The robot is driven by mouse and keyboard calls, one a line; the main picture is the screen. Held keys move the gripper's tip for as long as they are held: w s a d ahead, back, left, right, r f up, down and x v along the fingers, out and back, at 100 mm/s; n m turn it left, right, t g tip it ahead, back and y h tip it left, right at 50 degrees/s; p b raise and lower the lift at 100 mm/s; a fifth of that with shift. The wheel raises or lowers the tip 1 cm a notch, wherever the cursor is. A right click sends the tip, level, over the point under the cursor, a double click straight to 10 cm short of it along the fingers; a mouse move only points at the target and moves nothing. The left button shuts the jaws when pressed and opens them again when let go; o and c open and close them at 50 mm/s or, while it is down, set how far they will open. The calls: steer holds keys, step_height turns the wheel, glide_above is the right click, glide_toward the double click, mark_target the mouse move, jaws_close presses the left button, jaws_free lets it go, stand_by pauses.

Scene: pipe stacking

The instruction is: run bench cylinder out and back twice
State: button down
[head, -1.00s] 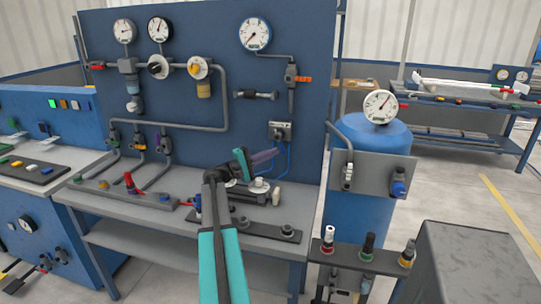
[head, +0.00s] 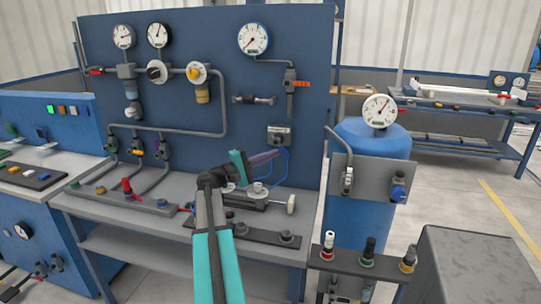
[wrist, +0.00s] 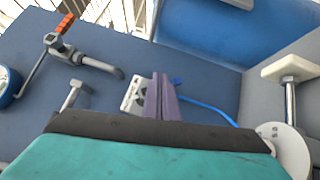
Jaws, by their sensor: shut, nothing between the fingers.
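The bench cylinder (head: 247,202) lies on the grey bench top, partly hidden behind my arm. Its white rod end (head: 291,204) stands out to the right of the body. In the wrist view, a white end piece (wrist: 288,68) on a metal rod shows at the right. My gripper (head: 270,156) is above the cylinder, in front of the blue panel, with its purple fingers together and nothing between them. The fingers (wrist: 163,98) also show closed in the wrist view, overlapping a pale fitting (wrist: 134,95) with a blue line.
A dark strip with knobs (head: 262,236) lies along the bench's front edge. A valve with a red handle (head: 127,185) is to the left. Gauges and pipes cover the blue panel (head: 200,25). A blue tank (head: 352,225) and a grey box (head: 475,260) stand at the right.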

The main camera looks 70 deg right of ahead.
steer(key=s+a+b, duration=0.1)
steer(key=s+a, duration=0.2)
steer(key=a, duration=0.7)
steer(key=shift+s+r, duration=0.2)
steer(key=shift+r, duration=0.25)
steer(key=shift+a, duration=0.1)
steer(key=shift+r, duration=0.1)
